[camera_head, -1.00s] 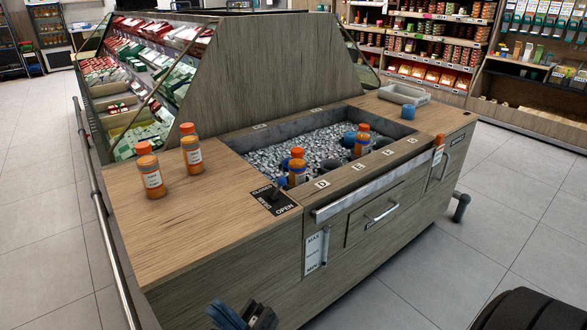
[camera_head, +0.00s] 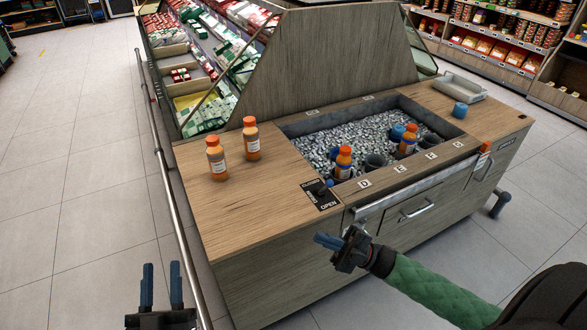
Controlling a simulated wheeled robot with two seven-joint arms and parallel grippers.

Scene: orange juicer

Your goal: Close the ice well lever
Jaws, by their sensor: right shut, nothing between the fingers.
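The ice well lever sits on a black plate (camera_head: 321,194) marked CLOSED and OPEN, on the wooden counter's front edge. The lever (camera_head: 326,187) is small and dark, and its exact setting is hard to tell. My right gripper (camera_head: 326,240) is shut and empty, in front of the counter and below the lever plate in the picture, apart from the lever. My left gripper (camera_head: 161,286) is open and empty at the bottom left, left of the counter, with its fingers pointing up.
The ice well (camera_head: 345,140) holds ice, orange bottles and dark cups. Two orange bottles (camera_head: 217,158) (camera_head: 251,138) stand on the counter left of it. A blue cup (camera_head: 460,110) and grey tray (camera_head: 461,87) are at the right. A metal rail (camera_head: 160,165) runs along the left side.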

